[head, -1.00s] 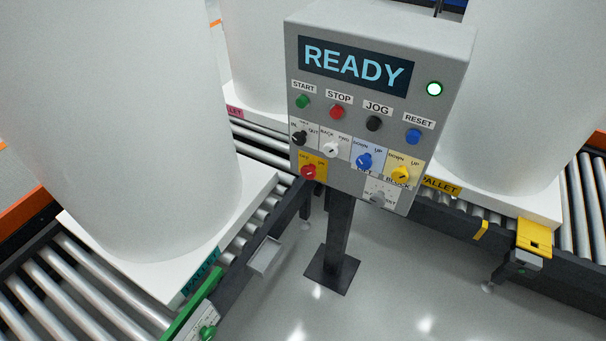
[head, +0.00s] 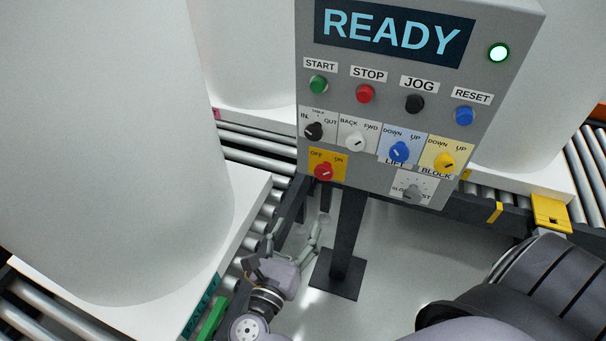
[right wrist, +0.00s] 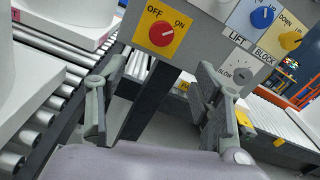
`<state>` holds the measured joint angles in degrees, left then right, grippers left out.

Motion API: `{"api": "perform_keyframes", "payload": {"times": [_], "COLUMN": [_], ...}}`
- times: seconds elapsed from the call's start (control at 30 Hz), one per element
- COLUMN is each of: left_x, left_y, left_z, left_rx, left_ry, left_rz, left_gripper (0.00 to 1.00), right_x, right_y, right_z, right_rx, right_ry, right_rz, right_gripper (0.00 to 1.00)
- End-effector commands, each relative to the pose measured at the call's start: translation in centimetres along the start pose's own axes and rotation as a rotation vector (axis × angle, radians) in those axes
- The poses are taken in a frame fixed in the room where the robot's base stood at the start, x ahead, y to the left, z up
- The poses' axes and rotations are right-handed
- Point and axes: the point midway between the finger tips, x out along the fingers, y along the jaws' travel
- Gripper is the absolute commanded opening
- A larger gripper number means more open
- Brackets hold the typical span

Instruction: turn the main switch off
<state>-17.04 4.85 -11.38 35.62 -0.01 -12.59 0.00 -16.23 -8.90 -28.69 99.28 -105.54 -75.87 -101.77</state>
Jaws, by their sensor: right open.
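The main switch (head: 323,171) is a red knob on a yellow plate marked OFF and ON, at the lower left of the grey control panel (head: 385,75). It also shows in the right wrist view (right wrist: 161,33), where its pointer mark aims to the upper right, toward ON. My right gripper (head: 292,230) is open and empty, below the switch and apart from it. In the right wrist view its two fingers (right wrist: 158,82) stand wide apart, with the switch beyond and above them. My left gripper is not in view.
The panel display (head: 393,34) reads READY and a green lamp (head: 498,52) is lit. Other knobs, including the blue lift knob (head: 400,151), sit close by. The panel's post (head: 347,235) stands below. White tanks on roller conveyors (head: 255,150) flank the panel.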

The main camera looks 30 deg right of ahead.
Motion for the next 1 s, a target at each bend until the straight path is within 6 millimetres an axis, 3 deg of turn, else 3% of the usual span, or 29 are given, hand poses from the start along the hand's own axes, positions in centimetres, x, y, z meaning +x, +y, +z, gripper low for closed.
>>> {"api": "perform_keyframes", "payload": {"times": [0.17,0.7,1.0], "left_x": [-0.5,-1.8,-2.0], "left_y": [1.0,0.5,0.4], "left_z": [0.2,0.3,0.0], "left_rx": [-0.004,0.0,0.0], "left_ry": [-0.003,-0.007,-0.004], "left_rz": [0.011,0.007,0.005], "left_gripper": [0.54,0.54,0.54], "right_x": [2.2,13.7,17.0], "right_y": [-0.1,0.0,0.0], "right_z": [0.3,0.3,0.1], "right_rx": [-0.002,-0.002,0.0], "right_ry": [-0.006,-0.004,-0.002], "right_rz": [-0.004,-0.001,0.001], "right_gripper": [0.61,0.61,0.61]}}
